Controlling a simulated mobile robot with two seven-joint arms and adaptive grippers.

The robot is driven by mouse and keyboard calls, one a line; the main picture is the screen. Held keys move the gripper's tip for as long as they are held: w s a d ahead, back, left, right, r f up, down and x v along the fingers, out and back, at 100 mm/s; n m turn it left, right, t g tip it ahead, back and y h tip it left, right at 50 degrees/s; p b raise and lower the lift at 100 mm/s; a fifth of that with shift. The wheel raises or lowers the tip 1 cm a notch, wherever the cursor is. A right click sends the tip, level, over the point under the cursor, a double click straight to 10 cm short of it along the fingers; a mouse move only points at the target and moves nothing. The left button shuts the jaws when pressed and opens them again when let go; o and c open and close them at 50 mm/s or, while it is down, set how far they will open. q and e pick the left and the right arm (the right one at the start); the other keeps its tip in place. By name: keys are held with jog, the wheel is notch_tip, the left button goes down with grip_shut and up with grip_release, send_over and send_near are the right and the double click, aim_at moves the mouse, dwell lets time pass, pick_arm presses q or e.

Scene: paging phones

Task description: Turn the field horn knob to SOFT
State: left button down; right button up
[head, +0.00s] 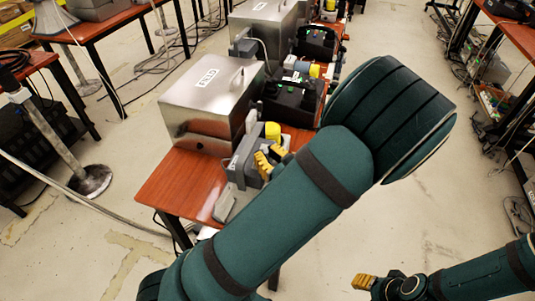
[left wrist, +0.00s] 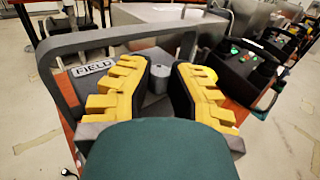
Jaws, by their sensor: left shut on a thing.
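The field horn unit (head: 240,162) is a small grey device at the front of the wooden table, partly hidden by my left arm. In the left wrist view a FIELD label (left wrist: 93,68) sits on a dark grey face behind a thick grey bar. A short grey cylindrical knob (left wrist: 157,79) stands between the yellow-padded fingers of my left gripper (head: 267,160). The fingers are closed in on it; their lower contact is hidden by the green wrist. The knob's pointer and markings cannot be read. My right gripper (head: 364,282) is low at the right, away from the table; its finger gap is unclear.
A metal case (head: 205,100) labelled FIELD stands behind the unit. A black box (head: 290,97) with green lights is to its right. More equipment lines the table behind. A round-based stand (head: 90,180) and cables are on the left floor.

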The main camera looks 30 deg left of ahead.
pick_arm(q)
jog(key=shift+g+p, duration=0.3)
jog(key=shift+g, duration=0.1)
jog(key=n+g+y+p, duration=0.1)
jog(key=n+g+p, duration=0.1)
jog(key=g, duration=0.1)
jog(key=shift+w+r, duration=0.15)
jog(key=n+g+p, duration=0.2)
jog(key=n+g, duration=0.1)
jog(key=g, duration=0.1)
jog(key=shift+w+y, duration=0.15)
jog(key=shift+y, duration=0.25)
jog(key=n+g, duration=0.1)
jog(key=g, duration=0.1)
jog(key=n+g+p, duration=0.1)
jog(key=g, duration=0.1)
jog(key=shift+w+a+n+h, duration=0.1)
jog(key=shift+n+h, duration=0.2)
jog(key=shift+n, duration=0.1)
jog(key=shift+f+n+g+h+p, duration=0.2)
jog(key=shift+n+g+h+p, duration=0.25)
jog(key=shift+n+g, duration=0.95)
jog(key=shift+m+g, duration=0.3)
jog(key=c, duration=0.8)
grip_release()
jog(key=shift+c, duration=0.2)
